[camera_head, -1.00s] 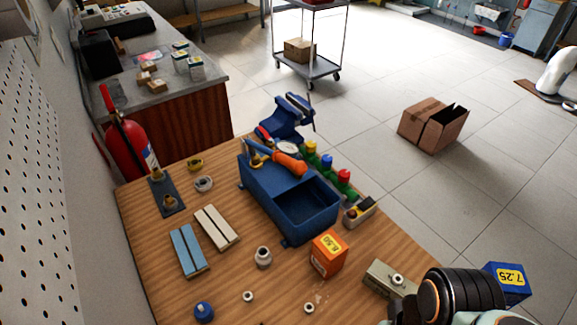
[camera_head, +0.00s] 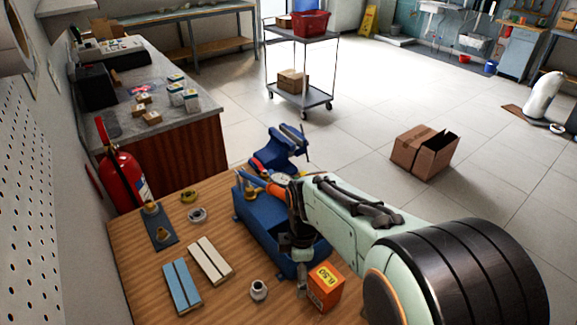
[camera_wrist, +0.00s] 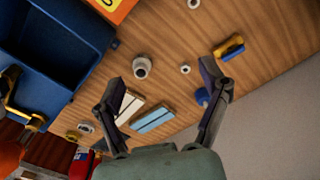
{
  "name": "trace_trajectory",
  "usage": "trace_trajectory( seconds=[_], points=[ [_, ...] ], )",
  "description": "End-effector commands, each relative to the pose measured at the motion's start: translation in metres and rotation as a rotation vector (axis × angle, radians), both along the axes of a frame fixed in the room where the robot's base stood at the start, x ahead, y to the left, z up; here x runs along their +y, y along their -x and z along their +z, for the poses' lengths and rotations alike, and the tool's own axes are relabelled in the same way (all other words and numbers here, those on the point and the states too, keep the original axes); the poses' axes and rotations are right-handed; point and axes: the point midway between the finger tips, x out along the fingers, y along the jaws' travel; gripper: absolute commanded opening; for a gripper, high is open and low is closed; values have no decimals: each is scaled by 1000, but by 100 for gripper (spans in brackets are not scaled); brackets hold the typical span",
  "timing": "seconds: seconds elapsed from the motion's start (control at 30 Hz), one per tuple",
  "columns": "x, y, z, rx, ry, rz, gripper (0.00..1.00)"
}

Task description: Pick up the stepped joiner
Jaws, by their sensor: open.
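The stepped joiner appears to be the pale grey fitting, a wide collar with a narrower top, standing on the wooden bench (camera_head: 259,290). It also shows in the wrist view (camera_wrist: 142,67), ahead of and between the spread fingers, nearer the left one. My gripper (camera_wrist: 162,82) is open with nothing between its fingers. In the head view my gripper (camera_head: 301,272) hangs by the blue toolbox, right of the joiner and apart from it. Its fingers are partly hard to make out there.
The blue toolbox (camera_wrist: 65,50) and an orange box (camera_head: 325,288) stand close to the joiner. White blocks (camera_head: 209,261) and blue blocks (camera_head: 182,286) lie to its left. Small rings (camera_wrist: 185,70) and a blue-and-yellow item (camera_wrist: 229,47) lie on the bench.

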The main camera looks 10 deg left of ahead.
Motion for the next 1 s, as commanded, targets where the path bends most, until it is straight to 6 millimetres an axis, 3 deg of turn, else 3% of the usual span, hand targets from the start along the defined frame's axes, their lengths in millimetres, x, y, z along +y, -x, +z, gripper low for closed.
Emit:
trace_trajectory(
  seconds=[0.03, 0.1, 0.3, 0.43, 0.8, 1.0],
  points=[
    [22, -12, -24, 2, 8, 183, 76],
    [48, -24, -52, -8, 13, 421, 76],
    [90, -36, -103, -25, 25, 825, 76],
    [97, -37, -118, -28, 27, 901, 76],
    [96, -37, -171, -26, 27, 901, 76],
    [96, -37, -180, -28, 26, 900, 76]
  ],
)
